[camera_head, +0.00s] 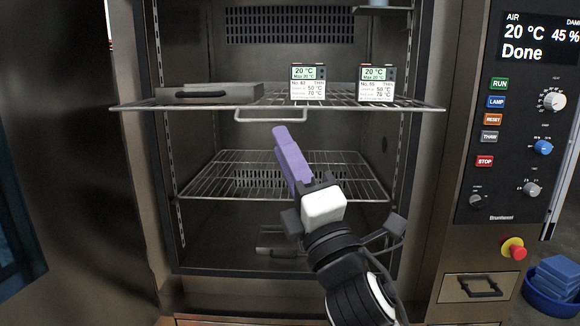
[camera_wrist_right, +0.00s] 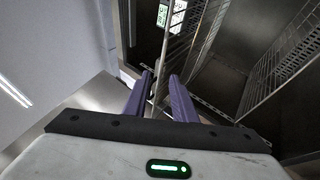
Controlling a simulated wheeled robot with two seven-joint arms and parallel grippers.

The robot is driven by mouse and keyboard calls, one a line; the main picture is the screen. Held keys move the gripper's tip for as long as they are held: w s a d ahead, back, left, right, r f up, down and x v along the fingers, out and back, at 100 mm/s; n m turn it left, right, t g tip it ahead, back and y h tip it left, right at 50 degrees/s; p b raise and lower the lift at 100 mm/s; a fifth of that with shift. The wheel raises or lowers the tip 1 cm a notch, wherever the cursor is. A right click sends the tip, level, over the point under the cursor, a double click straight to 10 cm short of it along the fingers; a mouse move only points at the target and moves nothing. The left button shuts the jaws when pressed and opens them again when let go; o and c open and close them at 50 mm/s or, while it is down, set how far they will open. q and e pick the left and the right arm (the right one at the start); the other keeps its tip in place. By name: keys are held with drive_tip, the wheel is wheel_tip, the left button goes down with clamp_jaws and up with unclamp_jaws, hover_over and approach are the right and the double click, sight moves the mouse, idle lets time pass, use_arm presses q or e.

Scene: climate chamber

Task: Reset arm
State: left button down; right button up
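My right gripper (camera_head: 280,135) reaches up from the lower right in the head view, in front of the open climate chamber. Its purple fingers overlap in the head view. In the right wrist view the fingers (camera_wrist_right: 160,80) stand apart with nothing held between them, so it is open. It appears in front of the lower wire shelf (camera_head: 225,175), below the front edge of the upper wire shelf (camera_head: 420,106). I cannot tell its exact distance from the shelves. My left gripper is not in view.
Two data loggers (camera_head: 307,90) (camera_head: 376,92) and a grey tray-like block (camera_head: 222,94) rest on the upper shelf, which juts forward. The control panel (camera_head: 520,120) at right reads 20 °C, 45 % and Done. A blue basin (camera_head: 545,300) holds blue cloths. The lower shelf looks empty.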

drive_tip(key=shift+v, duration=1.2)
drive_tip(key=s+d+f+m+g+h, duration=0.15)
drive_tip(key=f+m, duration=0.25)
drive_tip(key=f, duration=0.8)
drive_tip(key=s+d+f+m+g+h, duration=0.1)
drive_tip(key=d+f+m+g, duration=0.3)
drive_tip(key=f, duration=0.8)
drive_tip(key=s+d+f+m+g+h, duration=0.15)
drive_tip(key=f+m, duration=0.35)
drive_tip(key=f, duration=0.7)
drive_tip(key=s+d+f+m+g, duration=0.2)
drive_tip(key=s+f+m, duration=0.1)
drive_tip(key=s+f, duration=0.4)
drive_tip(key=s+d+f+m+g+h, duration=0.1)
drive_tip(key=s+d+f+m+g, duration=0.1)
drive_tip(key=s+f, duration=0.6)
drive_tip(key=s+d+f+m+g, duration=0.1)
drive_tip(key=s+f+m+g, duration=0.2)
drive_tip(key=s+f+m, duration=0.2)
drive_tip(key=s+f, duration=0.3)
drive_tip(key=f, duration=0.1)
drive_tip(key=shift+d+h, duration=0.4)
